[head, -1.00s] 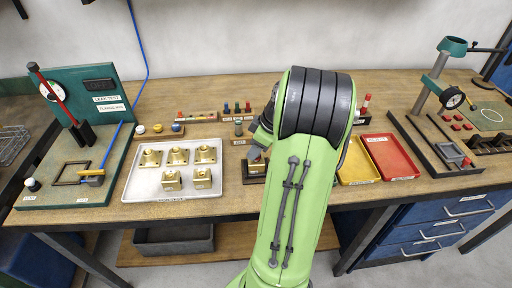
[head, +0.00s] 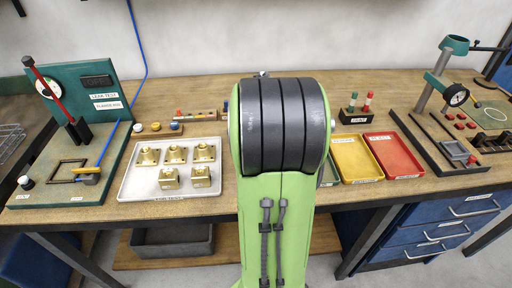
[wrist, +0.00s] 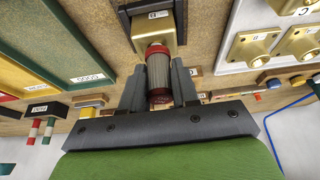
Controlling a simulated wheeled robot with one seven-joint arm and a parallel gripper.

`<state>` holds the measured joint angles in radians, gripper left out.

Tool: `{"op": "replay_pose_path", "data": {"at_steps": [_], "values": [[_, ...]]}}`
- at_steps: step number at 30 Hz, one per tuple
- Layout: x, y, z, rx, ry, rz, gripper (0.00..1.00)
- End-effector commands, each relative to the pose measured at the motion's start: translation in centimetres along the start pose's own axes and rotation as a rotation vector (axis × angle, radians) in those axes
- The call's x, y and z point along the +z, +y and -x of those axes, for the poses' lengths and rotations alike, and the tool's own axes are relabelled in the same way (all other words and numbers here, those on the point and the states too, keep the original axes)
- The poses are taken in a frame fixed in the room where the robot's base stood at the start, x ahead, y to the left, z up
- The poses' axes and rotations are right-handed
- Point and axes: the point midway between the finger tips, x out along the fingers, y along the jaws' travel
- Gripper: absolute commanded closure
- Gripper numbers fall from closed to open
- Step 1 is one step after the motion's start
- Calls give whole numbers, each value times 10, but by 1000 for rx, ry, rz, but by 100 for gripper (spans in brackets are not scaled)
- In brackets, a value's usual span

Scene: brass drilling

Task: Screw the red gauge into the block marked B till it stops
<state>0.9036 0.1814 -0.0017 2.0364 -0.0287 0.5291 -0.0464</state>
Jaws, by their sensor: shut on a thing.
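In the wrist view my gripper (wrist: 159,88) is shut on the red gauge (wrist: 160,98), a grey knurled cylinder with a dark red end towards my palm. The gauge's far end meets or nearly meets a brass block (wrist: 155,45); I cannot tell how deep it sits. The block is held in a dark fixture (wrist: 181,22) and bears a white label (wrist: 158,15) with an upside-down letter that looks like B. In the head view my arm hides the gripper, gauge and block.
A white tray (head: 128,186) with several brass blocks stands left of my arm. Yellow (head: 357,160) and red (head: 392,155) trays lie to the right, by a small rack (head: 353,115) with red and green pieces. A green test stand (head: 100,88) is at far left.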

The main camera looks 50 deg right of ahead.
Motion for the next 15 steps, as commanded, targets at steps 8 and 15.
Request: {"op": "replay_pose_path", "data": {"at_steps": [8, 15], "values": [[0, 0, 0, -1, -2, -1, 53], [0, 1, 0, -3, -2, 4, 53]]}}
